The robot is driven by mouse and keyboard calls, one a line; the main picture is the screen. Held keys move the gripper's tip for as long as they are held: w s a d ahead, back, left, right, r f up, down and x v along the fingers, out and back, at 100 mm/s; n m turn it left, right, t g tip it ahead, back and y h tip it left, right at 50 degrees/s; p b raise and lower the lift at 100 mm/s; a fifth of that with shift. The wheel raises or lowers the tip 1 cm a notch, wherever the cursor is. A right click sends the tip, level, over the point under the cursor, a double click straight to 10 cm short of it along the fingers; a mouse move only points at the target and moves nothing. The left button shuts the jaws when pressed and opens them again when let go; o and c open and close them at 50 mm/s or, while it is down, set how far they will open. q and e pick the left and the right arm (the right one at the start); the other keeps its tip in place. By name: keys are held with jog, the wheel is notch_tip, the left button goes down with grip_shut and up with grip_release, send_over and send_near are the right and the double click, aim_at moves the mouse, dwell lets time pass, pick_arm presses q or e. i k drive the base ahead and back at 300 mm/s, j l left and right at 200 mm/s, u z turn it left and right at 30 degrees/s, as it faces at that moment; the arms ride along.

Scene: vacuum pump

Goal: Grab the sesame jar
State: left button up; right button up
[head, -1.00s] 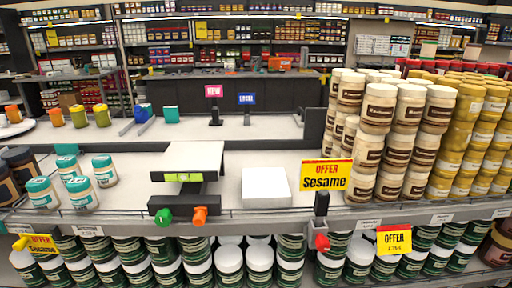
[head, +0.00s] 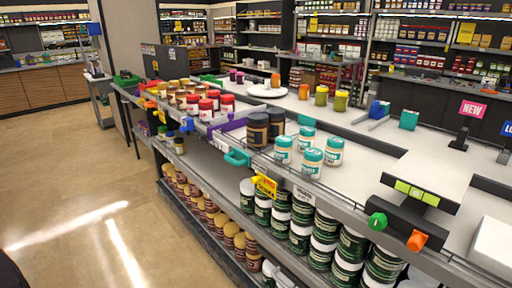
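Several cream jars with teal lids (head: 312,162) stand in a small group on the upper shelf, right of centre. I cannot read the jar labels, so I cannot tell whether these are sesame jars. The tall stacks of cream-lidded jars by the large Sesame sign are out of view. Neither of my grippers is in view.
Two dark jars (head: 258,130) stand left of the teal-lidded jars, with red-lidded jars (head: 209,110) farther left. A black device (head: 407,213) with green and orange knobs stands right. Green-labelled jars (head: 301,225) fill the lower shelf. The tiled floor (head: 70,200) at left is clear.

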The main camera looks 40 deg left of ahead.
aim_at(283, 146)
jog(key=u, duration=1)
jog(key=i+j+z, duration=0.15)
jog(key=z, duration=0.75)
jog(key=i+j+z, duration=0.1)
jog(key=j+z, duration=0.5)
jog(key=j, duration=0.2)
jog(key=j+z, duration=0.45)
jog(key=j, duration=1.3)
jog(key=k+j, duration=0.1)
jog(key=j, duration=1.65)
jog(key=k+z, duration=0.05)
